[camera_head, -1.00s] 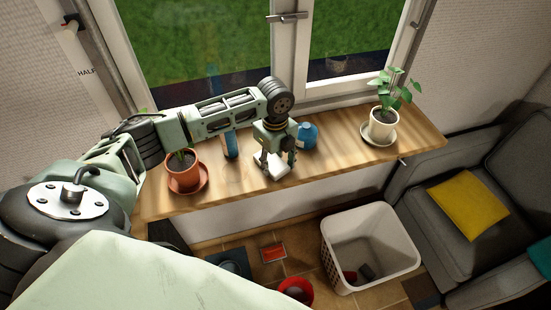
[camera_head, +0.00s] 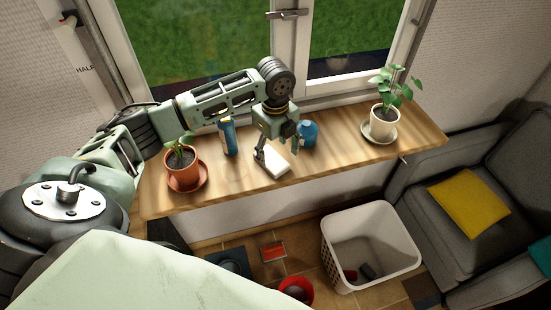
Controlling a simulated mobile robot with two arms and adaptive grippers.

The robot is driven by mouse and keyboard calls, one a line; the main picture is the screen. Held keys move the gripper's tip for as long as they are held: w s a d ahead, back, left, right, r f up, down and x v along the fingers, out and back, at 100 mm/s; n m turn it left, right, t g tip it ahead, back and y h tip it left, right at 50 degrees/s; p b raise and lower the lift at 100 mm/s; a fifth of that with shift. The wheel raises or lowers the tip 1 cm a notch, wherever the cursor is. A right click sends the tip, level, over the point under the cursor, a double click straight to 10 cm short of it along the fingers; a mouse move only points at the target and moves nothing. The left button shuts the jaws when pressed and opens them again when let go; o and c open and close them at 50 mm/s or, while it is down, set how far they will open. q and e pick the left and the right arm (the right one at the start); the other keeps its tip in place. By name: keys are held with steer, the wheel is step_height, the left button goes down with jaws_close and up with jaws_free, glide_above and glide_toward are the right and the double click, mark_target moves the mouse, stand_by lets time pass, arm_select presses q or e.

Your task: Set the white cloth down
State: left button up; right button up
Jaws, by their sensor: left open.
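The white cloth (camera_head: 273,163) lies on the wooden windowsill shelf (camera_head: 345,162) near its front edge, looking like a small flat white pad. My left gripper (camera_head: 277,152) is directly over the cloth, pointing down, with its fingers spread apart. One finger is at the cloth's left side and the other is above its right side. I cannot tell whether a finger still touches the cloth. My right gripper is out of view.
Potted plants stand in a terracotta pot (camera_head: 184,172) and a white pot (camera_head: 383,125). Below are a white basket (camera_head: 335,262), a red bucket (camera_head: 297,290) and a grey sofa (camera_head: 432,190).

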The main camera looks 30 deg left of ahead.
mark_target(276, 163)
arm_select(q)
step_height(276, 163, up, 8)
steer(key=b, duration=0.1)
steer(key=shift+f, duration=0.1)
